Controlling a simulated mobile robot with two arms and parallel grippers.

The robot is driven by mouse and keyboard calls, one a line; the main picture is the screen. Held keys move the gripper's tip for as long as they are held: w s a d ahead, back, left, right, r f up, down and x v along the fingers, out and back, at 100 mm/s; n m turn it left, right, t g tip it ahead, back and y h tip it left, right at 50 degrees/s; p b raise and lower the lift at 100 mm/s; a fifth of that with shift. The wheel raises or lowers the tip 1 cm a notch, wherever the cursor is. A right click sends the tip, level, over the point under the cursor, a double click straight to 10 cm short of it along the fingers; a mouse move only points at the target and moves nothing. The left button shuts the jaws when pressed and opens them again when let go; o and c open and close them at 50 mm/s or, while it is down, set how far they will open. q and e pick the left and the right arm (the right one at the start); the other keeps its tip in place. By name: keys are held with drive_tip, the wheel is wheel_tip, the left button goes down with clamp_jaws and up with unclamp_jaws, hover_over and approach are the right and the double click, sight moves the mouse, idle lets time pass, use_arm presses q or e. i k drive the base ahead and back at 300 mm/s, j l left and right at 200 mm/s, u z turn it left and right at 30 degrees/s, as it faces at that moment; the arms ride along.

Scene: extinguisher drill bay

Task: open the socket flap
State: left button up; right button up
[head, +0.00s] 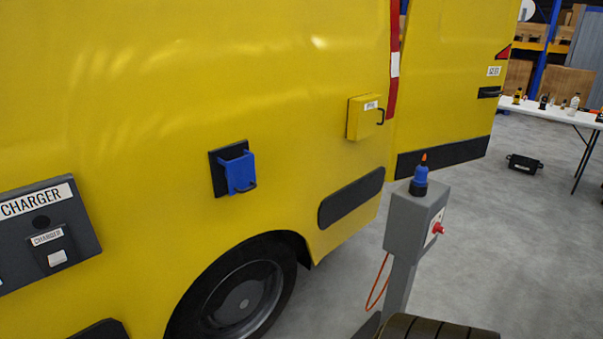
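A blue socket flap (240,173) with a small dark handle at its lower edge sits on a black square plate (217,178) on the side of a yellow van (180,80), above the wheel. The flap stands out from the plate; I cannot tell for sure whether it is fully shut. A yellow box (357,120) with a white label and a dark handle is fixed further right on the van. Neither of my grippers is in view.
A grey charger panel (20,235) is at the left. A grey post box (410,225) with a red knob and a blue bottle-shaped item (419,182) on top stands right of the wheel (235,295). A white table (548,112) is far right. Open floor lies between.

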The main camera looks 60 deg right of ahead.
sight(240, 172)
drive_tip(key=z, duration=1.45)
